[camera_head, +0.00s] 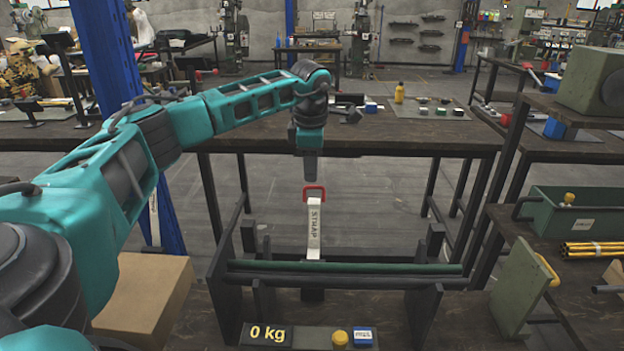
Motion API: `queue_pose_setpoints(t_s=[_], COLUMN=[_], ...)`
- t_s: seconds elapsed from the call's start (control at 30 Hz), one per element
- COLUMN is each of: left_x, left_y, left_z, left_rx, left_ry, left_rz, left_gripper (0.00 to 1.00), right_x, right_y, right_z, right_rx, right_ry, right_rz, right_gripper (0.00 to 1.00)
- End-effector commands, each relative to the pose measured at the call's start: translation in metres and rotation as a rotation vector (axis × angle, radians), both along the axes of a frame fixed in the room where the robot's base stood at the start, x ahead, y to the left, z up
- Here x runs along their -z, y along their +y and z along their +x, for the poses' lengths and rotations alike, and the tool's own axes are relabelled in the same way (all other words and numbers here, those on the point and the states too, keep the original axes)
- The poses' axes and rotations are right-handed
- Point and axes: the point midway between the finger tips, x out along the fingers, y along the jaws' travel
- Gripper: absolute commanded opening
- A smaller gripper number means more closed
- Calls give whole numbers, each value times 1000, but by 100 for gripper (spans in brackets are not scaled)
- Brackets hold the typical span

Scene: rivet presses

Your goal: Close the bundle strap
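The bundle strap (314,236) is a pale band lettered STRAP. It stands roughly upright behind a rack (232,307), with a red buckle or loop (315,190) at its top. A long green bar (345,268) lies across the rack at the strap's lower end. My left gripper (309,178) points down just above the red loop. Its dark fingers are seen edge-on, so I cannot tell whether they are open or touch the loop. My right gripper is not in view.
A display reading 0 kg (267,334), a yellow knob (340,338) and a blue box (363,336) sit in front of the rack. A cardboard box (140,300) stands left. A dark table (400,135) lies behind; a green bin (580,215) stands right.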

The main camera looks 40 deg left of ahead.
Motion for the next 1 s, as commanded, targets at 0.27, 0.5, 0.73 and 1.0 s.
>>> queue_pose_setpoints(t_s=[0.27, 0.5, 0.73, 1.0], left_x=[36, 41, 41, 40], left_y=[3, 4, 4, 4], left_z=[5, 6, 6, 6], left_rx=[1, 1, 1, 1], left_ry=[-1, -1, -1, -2], left_rz=[-1, -1, -1, -1], left_gripper=[36, 36, 26, 1], right_x=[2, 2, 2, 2], right_y=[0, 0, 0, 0], right_z=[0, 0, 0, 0], right_rx=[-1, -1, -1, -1], right_ry=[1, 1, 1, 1], right_rz=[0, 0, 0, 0], right_gripper=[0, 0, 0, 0])
